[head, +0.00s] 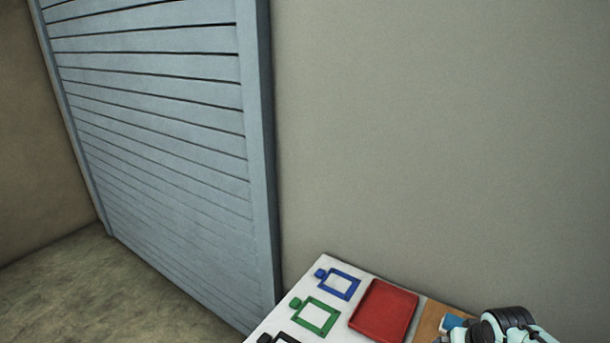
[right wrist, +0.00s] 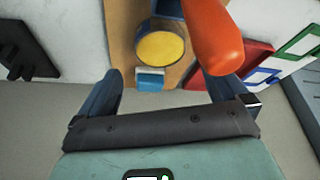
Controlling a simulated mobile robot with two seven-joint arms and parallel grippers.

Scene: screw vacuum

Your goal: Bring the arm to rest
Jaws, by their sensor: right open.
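My right gripper (right wrist: 168,84) is open in the right wrist view, its two dark fingers spread apart. An orange-red rounded object (right wrist: 212,40) shows close to the right-hand finger; I cannot tell whether it touches it. Between and beyond the fingers are a yellow round piece (right wrist: 160,46) and a small blue block (right wrist: 150,80) on a brown board (right wrist: 124,40). In the head view part of my right arm (head: 505,325) shows at the bottom right corner, over the table's end; its fingers cannot be made out there. My left arm and gripper are not in view.
A white table (head: 330,270) carries a red tray (head: 384,310), a blue frame (head: 339,284), a green frame (head: 316,315), a black frame (head: 278,338) and the brown board (head: 428,322). A grey wall (head: 440,130) and a slatted shutter (head: 160,120) stand behind. Left floor is clear.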

